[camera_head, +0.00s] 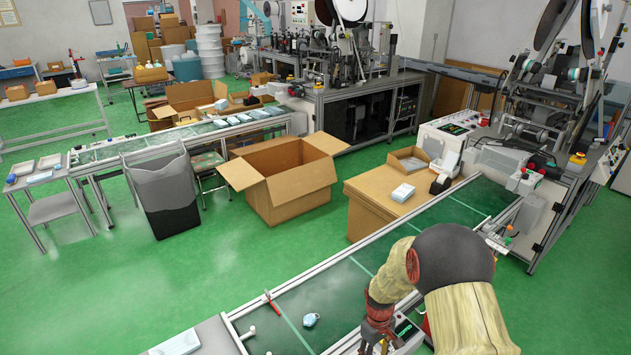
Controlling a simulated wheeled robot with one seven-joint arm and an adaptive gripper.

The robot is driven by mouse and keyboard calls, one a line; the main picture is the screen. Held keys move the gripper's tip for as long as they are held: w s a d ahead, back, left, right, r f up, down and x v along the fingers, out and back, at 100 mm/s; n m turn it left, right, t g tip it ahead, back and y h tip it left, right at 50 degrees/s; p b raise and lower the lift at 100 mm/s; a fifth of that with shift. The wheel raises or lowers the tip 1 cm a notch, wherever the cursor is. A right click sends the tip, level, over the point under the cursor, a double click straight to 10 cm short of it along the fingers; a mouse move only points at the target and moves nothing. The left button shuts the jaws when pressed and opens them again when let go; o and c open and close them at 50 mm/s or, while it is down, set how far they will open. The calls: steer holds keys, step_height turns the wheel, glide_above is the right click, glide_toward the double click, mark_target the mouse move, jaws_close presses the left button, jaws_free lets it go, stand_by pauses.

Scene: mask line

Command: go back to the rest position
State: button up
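My arm comes in at the bottom right, in front of the near conveyor (345,283). My gripper (376,345) shows only in part at the bottom edge, dark with reddish parts, over or beside the conveyor's right side. Its fingertips are cut off or too dark to make out, so I cannot tell whether it is open or holds anything. A small light blue mask (310,320) lies on the conveyor to the left of my gripper, apart from it.
A red-handled tool (271,302) lies at the conveyor's left edge. An open carton (285,185) and a grey bin (165,195) stand on the green floor (120,285), which is clear at left.

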steer(key=s+r+m+t, duration=0.2)
steer(key=s+r, duration=0.5)
steer(key=r, duration=0.6)
steer(key=s+r+m+t, duration=0.2)
steer(key=s+r, duration=0.6)
steer(key=r, duration=0.6)
steer(key=s+r+m+t, duration=0.2)
steer(key=s+r, duration=0.5)
steer(key=r, duration=0.7)
steer(key=shift+s+d+r+t, duration=0.25)
steer(key=shift+s+t, duration=0.1)
steer(key=shift+t, duration=0.25)
